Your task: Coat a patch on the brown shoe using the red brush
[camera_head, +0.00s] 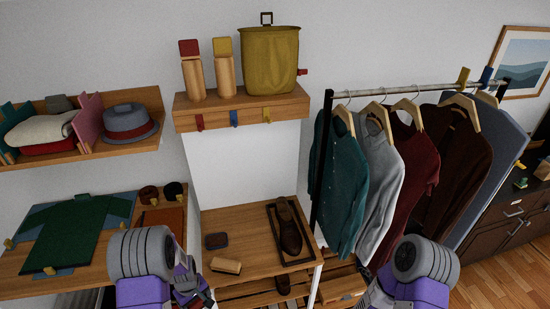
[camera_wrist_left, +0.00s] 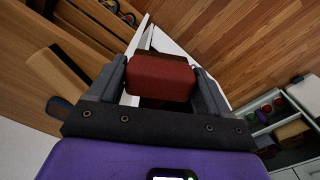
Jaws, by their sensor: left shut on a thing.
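The brown shoe (camera_head: 289,236) lies in a dark-framed tray (camera_head: 308,240) on the right part of the wooden bench top (camera_head: 240,220). My left gripper (camera_head: 192,291) is at the lower left of the head view, in front of the bench and well apart from the shoe. In the left wrist view my left gripper (camera_wrist_left: 160,85) is shut on the red brush (camera_wrist_left: 162,76), a red block with a brown upper part. The brush is hidden in the head view. My right gripper (camera_head: 366,299) is cut off at the bottom edge, so its jaws are unclear.
A dark brush-like block (camera_head: 217,241) and a tan block (camera_head: 226,265) lie on the bench top left of the shoe. A clothes rack (camera_head: 320,165) with hanging garments stands close on the right.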

